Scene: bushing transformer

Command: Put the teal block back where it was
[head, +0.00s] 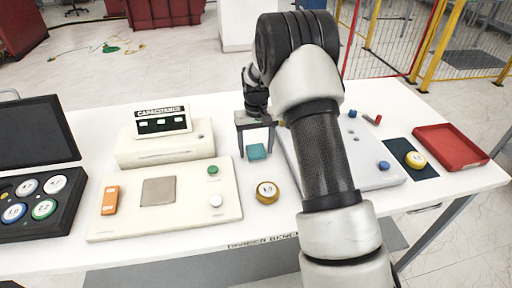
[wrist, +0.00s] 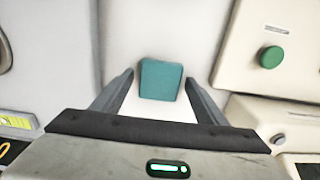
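The teal block (head: 257,152) is on the white table, in the gap between the cream panel and the pale panel under my arm. In the wrist view the teal block (wrist: 160,79) lies ahead of and between my two fingers, with a gap visible on each side. My gripper (head: 257,148) is open and points down over the block. It also shows open in the wrist view (wrist: 159,82), and I see no finger touching the block.
A cream panel (head: 130,225) with a grey square pad (head: 158,191), an orange item (head: 110,200) and buttons lies left. A capacitance meter (head: 163,150) stands behind it. A gold weight (head: 267,192) is in front of the block. A red tray (head: 450,147) lies right.

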